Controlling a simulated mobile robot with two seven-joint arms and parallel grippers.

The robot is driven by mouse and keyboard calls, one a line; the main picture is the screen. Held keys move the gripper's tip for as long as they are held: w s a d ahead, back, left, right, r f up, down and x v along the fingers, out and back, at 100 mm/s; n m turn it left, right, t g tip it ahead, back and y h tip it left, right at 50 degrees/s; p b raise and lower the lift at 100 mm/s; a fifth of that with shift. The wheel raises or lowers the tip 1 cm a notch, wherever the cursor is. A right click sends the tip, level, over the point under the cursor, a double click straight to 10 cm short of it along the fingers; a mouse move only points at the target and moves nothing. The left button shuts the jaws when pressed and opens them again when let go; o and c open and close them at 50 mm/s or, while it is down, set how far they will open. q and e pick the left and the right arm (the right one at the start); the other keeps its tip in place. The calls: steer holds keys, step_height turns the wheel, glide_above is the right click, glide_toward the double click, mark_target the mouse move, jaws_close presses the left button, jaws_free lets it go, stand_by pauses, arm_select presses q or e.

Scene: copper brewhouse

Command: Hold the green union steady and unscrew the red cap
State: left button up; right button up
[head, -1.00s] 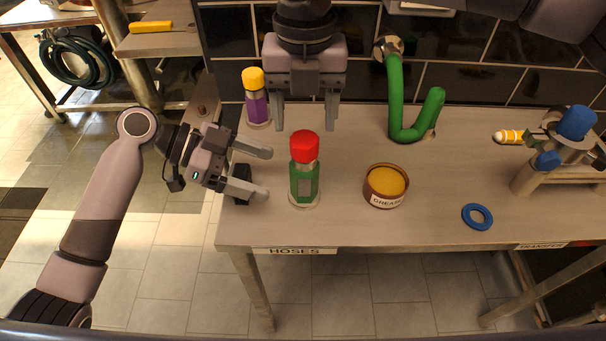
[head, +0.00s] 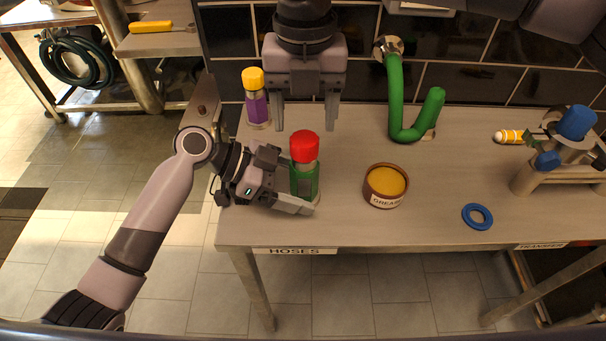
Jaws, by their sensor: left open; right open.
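The green union (head: 306,183) stands upright on the bench near its left end, with the red cap (head: 304,146) on its top. My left gripper (head: 298,190) is open and low beside the union. Its near finger passes in front of the union's lower part, and the far finger is partly hidden behind it, so the union stands between the fingers. I cannot tell whether either finger touches it. My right gripper (head: 304,122) is open and empty, pointing down above and behind the red cap.
A purple union with a yellow cap (head: 254,88) stands behind left. A grease tin (head: 385,186) is to the right, with a blue ring (head: 477,216) further right. A green hose (head: 396,100) rises at the back. A valve stand (head: 560,165) is at the right end.

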arm_select(q)
steer(key=c, duration=1.3)
steer(key=shift+c, duration=0.2)
steer(key=shift+f, duration=0.2)
arm_select(e)
steer(key=shift+f, duration=0.1)
arm_select(q)
steer(key=o, duration=0.6)
steer(key=c, duration=0.6)
arm_select(e)
steer(key=shift+o, duration=0.8)
arm_select(q)
steer(key=shift+s, duration=0.1)
arm_select(e)
steer(key=shift+f, duration=0.15)
